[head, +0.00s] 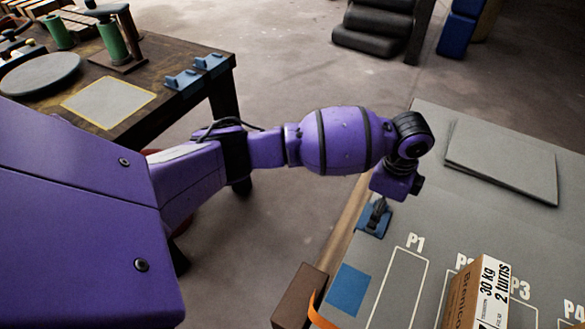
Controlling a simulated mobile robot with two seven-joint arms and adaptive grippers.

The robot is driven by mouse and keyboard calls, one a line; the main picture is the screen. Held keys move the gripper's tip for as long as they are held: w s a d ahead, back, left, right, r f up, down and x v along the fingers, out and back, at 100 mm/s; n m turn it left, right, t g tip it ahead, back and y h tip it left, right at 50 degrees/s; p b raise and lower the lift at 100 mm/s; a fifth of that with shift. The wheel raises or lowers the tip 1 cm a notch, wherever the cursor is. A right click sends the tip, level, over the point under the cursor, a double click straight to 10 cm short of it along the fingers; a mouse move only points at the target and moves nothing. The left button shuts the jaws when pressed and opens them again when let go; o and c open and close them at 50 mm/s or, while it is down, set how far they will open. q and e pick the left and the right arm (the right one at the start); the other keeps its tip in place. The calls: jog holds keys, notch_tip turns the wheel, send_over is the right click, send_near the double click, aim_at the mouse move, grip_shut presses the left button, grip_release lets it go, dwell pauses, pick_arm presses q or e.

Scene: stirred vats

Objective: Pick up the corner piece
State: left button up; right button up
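A small blue piece (371,226), probably the corner piece, is at the left edge of the grey table (430,160), partly hidden by my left gripper (377,214). The gripper points down at the piece, its dark fingers small and overlapping it. I cannot tell whether they are open or shut, or touch it. Two similar blue pieces, one at the left (183,81) and one at the right (212,63), sit on the dark table's edge. My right gripper is not in view.
A box marked 30 kg (478,295) stands near marked outlines P1 to P4. A blue square (349,290), a brown block (299,296) and an orange strip (320,317) are near the front. Grey sheets (503,160) lie behind. Open floor separates the tables.

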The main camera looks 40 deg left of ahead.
pick_arm(q)
notch_tip(320, 180, down, 3)
jog(key=shift+s+f+b, duration=0.15)
jog(key=shift+b, duration=0.3)
jog(key=shift+f, duration=0.2)
jog(key=shift+r, duration=0.1)
jog(key=shift+c, duration=1)
jog(key=c, duration=1.1)
jog(key=shift+o, duration=0.2)
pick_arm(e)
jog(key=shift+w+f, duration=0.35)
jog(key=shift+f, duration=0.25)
pick_arm(q)
jog(key=shift+r, duration=0.1)
